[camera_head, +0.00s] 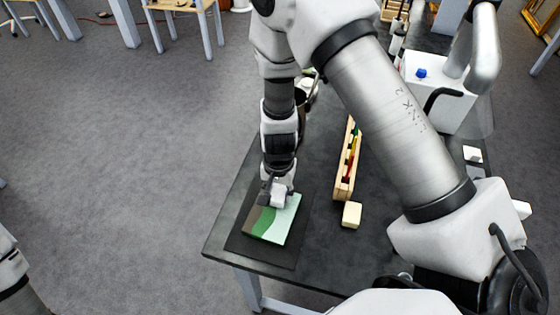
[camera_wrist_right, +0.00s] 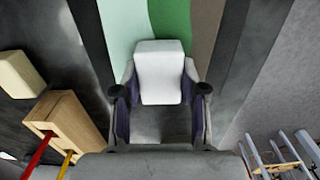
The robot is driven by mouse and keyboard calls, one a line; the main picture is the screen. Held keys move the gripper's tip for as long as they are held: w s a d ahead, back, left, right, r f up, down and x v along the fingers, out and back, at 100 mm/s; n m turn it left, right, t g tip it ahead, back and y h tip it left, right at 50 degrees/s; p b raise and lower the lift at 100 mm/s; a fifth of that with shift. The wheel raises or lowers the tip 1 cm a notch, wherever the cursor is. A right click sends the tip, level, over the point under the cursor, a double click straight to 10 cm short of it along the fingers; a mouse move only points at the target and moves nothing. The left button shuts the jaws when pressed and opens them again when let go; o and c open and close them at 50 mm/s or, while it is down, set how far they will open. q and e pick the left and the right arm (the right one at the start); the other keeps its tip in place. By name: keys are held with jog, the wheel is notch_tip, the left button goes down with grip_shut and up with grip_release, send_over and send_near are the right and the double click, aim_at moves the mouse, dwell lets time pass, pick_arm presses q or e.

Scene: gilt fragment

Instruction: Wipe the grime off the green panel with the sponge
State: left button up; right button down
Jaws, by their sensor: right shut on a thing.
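The green panel (camera_head: 266,221) lies on a dark mat at the near left of the table in the head view. It shows a pale mint band, a green band and a grey-brown band at its left. The same bands show in the wrist view, with the green (camera_wrist_right: 171,20) in the middle. My right gripper (camera_head: 275,190) points down over the panel's far edge. It is shut on the white sponge (camera_wrist_right: 160,68), which also shows in the head view (camera_head: 278,199). I cannot tell whether the sponge touches the panel. My left gripper is out of view.
The dark mat (camera_head: 243,244) lies near the table's left edge. A wooden rack (camera_head: 342,185) with coloured tools and a cream block (camera_head: 352,214) stand right of the panel. A white machine (camera_head: 432,95) stands farther back.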

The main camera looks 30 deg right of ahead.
jog(key=shift+w+d+r+p, duration=0.2)
jog(key=shift+r+p, duration=0.2)
jog(key=shift+r, duration=0.2)
jog(key=shift+w+d+r+p, duration=0.15)
jog(key=shift+r+p, duration=0.25)
jog(key=shift+r, duration=0.15)
jog(key=shift+s+a+r+p, duration=0.15)
jog(key=shift+s+r+p, duration=0.05)
jog(key=shift+r+p, duration=0.4)
jog(key=shift+s+a+r+p, duration=0.1)
jog(key=shift+s+r+p, duration=0.05)
jog(key=shift+r+p, duration=0.4)
jog(key=r+p, duration=0.2)
jog(key=shift+w+d+r+p, duration=0.2)
jog(key=shift+r+p, duration=0.1)
jog(key=shift+r, duration=0.1)
jog(key=shift+s+a+r, duration=0.15)
jog(key=shift+r, duration=0.2)
jog(key=shift+f, duration=0.1)
